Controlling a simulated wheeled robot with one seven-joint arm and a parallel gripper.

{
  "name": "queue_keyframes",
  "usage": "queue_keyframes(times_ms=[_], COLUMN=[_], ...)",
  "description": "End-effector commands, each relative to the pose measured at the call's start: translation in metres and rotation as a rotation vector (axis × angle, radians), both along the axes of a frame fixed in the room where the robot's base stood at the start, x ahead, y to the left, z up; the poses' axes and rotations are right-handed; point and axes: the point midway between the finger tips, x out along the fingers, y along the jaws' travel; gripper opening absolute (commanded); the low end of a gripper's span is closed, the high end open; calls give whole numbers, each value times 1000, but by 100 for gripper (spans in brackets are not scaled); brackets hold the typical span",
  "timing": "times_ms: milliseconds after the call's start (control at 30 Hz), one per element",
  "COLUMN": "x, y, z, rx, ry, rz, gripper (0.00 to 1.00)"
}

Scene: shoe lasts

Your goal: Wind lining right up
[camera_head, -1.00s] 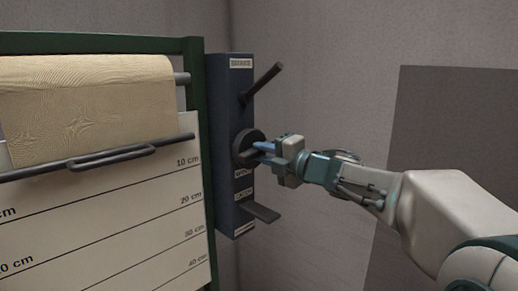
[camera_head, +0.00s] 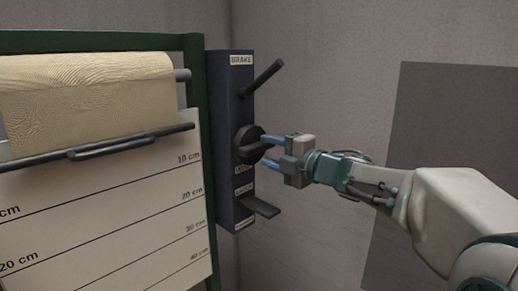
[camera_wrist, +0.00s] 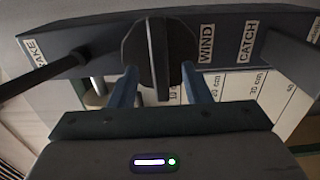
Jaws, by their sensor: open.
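The cream lining (camera_head: 85,95) hangs from its roll in front of the white scale board, with a dark bar (camera_head: 110,149) with a handle along its lower edge. The bar sits a little above the 10 cm line at its right end. The round dark WIND knob (camera_head: 248,145) is on the blue side panel; its raised grip ridge shows in the wrist view (camera_wrist: 159,55). My gripper (camera_head: 265,149) is open at the knob. In the wrist view its fingers (camera_wrist: 160,76) stand on either side of the ridge, with gaps; contact cannot be told.
The BRAKE lever (camera_head: 263,77) sticks out above the knob, slanting up to the right. The CATCH lever (camera_head: 261,206) sticks out below it. The green frame post (camera_head: 197,120) stands to the left.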

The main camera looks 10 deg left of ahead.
Motion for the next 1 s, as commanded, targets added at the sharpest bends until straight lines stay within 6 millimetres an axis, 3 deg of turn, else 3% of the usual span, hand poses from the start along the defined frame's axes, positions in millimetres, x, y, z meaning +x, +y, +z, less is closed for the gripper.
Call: queue_keyframes(times_ms=[600,1000], x=[-45,-48], y=[-56,-61], z=[0,0], rx=[0,2], ry=[0,1], rz=[1,-1], gripper=[44,44])
